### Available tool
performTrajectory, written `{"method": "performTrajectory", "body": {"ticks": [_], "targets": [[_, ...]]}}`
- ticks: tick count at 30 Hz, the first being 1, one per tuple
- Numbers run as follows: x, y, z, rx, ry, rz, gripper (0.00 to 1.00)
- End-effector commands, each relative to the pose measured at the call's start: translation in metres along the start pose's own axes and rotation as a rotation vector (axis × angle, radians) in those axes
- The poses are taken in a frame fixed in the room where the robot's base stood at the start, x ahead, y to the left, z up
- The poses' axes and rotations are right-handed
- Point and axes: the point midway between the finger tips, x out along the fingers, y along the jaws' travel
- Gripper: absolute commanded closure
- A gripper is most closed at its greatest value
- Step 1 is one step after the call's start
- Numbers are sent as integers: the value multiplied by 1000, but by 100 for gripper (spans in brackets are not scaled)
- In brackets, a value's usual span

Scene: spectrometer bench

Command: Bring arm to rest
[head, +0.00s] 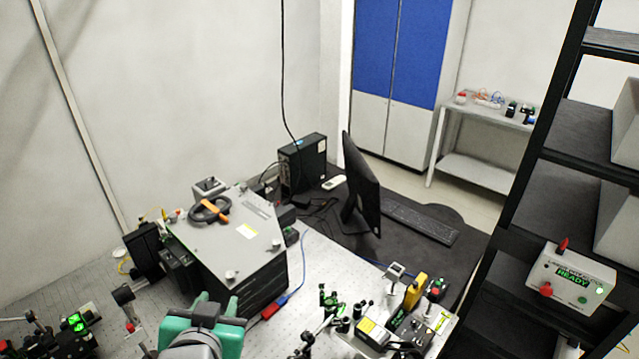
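A teal and grey end part of my arm (203,328) shows at the bottom edge, left of centre. Two short teal prongs rise from its far side and stand apart. I take this to be my gripper, but its fingertips do not show clearly, so I cannot tell whether it is open or shut. No held thing is visible. In the picture it lies just below the large grey spectrometer housing (225,245); the gap between them cannot be judged.
Small optics and boxes (405,320) crowd the bench at the lower right, and more optics (75,325) stand at the lower left. A monitor (361,185) and keyboard (420,219) are behind. A black rack (525,180) with a READY box (571,277) stands at right.

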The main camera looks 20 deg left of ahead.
Motion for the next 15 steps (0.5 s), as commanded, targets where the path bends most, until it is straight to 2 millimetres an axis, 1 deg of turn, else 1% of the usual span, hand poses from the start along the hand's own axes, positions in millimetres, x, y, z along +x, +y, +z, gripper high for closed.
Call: {"method": "performTrajectory", "body": {"ticks": [2,4,5,7,8,9,11,12,14,15], "targets": [[0,0,0,0,0,0,65],[-8,9,-20,2,44,5,65],[-14,15,-35,3,80,9,65],[-36,37,-80,0,193,24,65],[-49,48,-102,-5,252,33,65],[-68,64,-131,-13,333,49,65],[-101,85,-170,-33,453,77,65],[-125,98,-195,-48,533,98,65],[-164,118,-228,-76,652,136,65],[-190,129,-247,-97,726,163,65]]}}
